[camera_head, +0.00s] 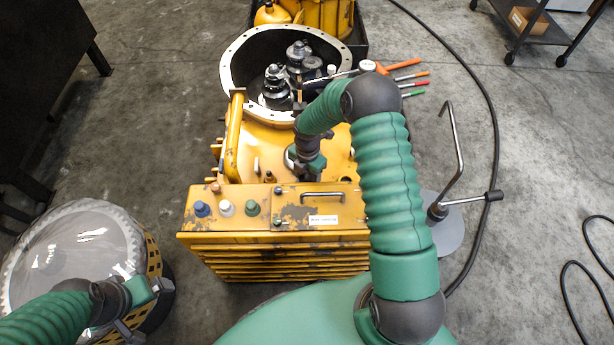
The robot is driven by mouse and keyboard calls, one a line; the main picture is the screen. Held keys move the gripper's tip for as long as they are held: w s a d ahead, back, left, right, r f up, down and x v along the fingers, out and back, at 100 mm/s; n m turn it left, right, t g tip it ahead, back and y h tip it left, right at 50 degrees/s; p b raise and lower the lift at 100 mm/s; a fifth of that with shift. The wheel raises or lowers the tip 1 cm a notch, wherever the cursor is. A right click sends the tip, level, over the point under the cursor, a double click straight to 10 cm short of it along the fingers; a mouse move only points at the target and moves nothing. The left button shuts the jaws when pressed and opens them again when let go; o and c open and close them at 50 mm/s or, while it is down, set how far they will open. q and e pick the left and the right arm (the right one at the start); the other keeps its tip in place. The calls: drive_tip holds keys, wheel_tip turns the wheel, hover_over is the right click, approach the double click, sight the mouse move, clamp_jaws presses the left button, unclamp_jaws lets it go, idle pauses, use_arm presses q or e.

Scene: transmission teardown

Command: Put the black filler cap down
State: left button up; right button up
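The worn yellow transmission housing (330,245) stands in the middle. My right arm arches over it, and the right gripper (306,166) points down at the top plate, beside a pale round rim (291,156). Its fingertips are small and partly hidden by its own body, so I cannot tell whether they are open or shut. I cannot clearly make out the black filler cap; something dark is at the rim near the gripper. My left gripper (140,296) is at the lower left, over the edge of a drum with a clear cover (75,245); its fingers are unclear.
The open bell housing (231,75) holds dark gear parts (277,85). Blue (201,208), white (226,208) and green (252,208) knobs stand on the front ledge. Tools with orange handles (404,64) lie at right. A bent rod stand (437,212) and a black cable (485,115) are on the floor.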

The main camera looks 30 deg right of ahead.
sight(307, 178)
drive_tip(key=shift+o, duration=1.2)
wheel_tip(307, 178, up, 12)
drive_tip(key=p, duration=0.5)
drive_tip(key=s+a+r+m+t, duration=0.1)
drive_tip(key=s+a+r+m, duration=0.4)
drive_tip(key=s+m, duration=0.3)
drive_tip(key=s+a+r+m+t, duration=0.1)
drive_tip(key=s+a+r+m, duration=0.5)
drive_tip(key=m, duration=0.7)
drive_tip(key=shift+s+a+m+t, duration=0.3)
drive_tip(key=shift+s+m, duration=0.1)
drive_tip(key=shift+s, duration=0.6)
